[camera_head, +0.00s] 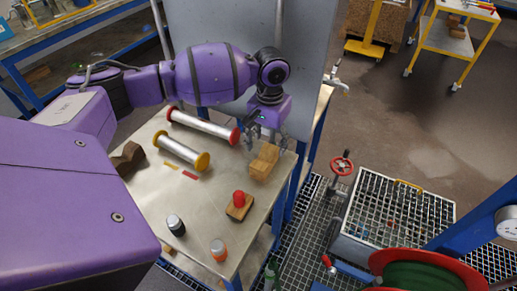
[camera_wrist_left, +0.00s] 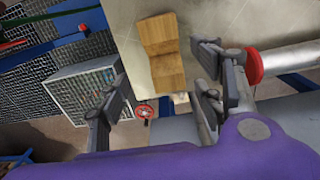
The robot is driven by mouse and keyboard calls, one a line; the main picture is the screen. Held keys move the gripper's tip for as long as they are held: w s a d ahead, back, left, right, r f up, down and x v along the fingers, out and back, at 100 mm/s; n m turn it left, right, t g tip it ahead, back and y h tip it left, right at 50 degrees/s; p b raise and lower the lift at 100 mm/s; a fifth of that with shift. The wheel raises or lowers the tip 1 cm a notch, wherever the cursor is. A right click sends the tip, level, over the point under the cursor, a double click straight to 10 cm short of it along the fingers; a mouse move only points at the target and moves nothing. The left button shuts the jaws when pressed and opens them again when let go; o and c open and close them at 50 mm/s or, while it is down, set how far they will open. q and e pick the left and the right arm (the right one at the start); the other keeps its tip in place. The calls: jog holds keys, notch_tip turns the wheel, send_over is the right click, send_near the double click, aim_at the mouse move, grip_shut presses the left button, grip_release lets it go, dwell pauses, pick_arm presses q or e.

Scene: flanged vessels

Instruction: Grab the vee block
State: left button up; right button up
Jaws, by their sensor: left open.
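A light wooden vee block (camera_head: 264,163) with a notch across its top rests near the right edge of the metal table (camera_head: 205,222). It also shows in the left wrist view (camera_wrist_left: 163,52), at the top middle. My left gripper (camera_head: 265,139) is open and empty, just above and behind the block in the head view. In the left wrist view the spread fingers (camera_wrist_left: 160,88) stand to either side of the block's near end, apart from it. A second, darker notched block (camera_head: 128,158) sits at the table's left side. My right gripper is not in view.
A red-ended flanged vessel (camera_head: 203,126) and a yellow-ended one (camera_head: 181,152) lie left of the gripper. A wooden block with a red knob (camera_head: 239,204), a dark jar (camera_head: 176,225) and an orange-banded jar (camera_head: 218,249) stand nearer. A grey panel (camera_head: 225,35) rises behind.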

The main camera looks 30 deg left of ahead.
aim_at(267, 155)
pick_arm(q)
jog(key=shift+w+a, duration=0.3)
jog(key=shift+a, duration=0.1)
jog(key=shift+f, duration=0.4)
jog(key=shift+s+d+f, duration=0.1)
jog(key=shift+d+f, duration=0.05)
jog(key=shift+f, duration=0.75)
jog(key=f, duration=0.4)
jog(key=shift+w+f, duration=0.25)
jog(key=shift+f, duration=0.2)
jog(key=c, duration=1.3)
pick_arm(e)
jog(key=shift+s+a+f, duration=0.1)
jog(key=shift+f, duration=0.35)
pick_arm(q)
jog(key=shift+r, duration=0.1)
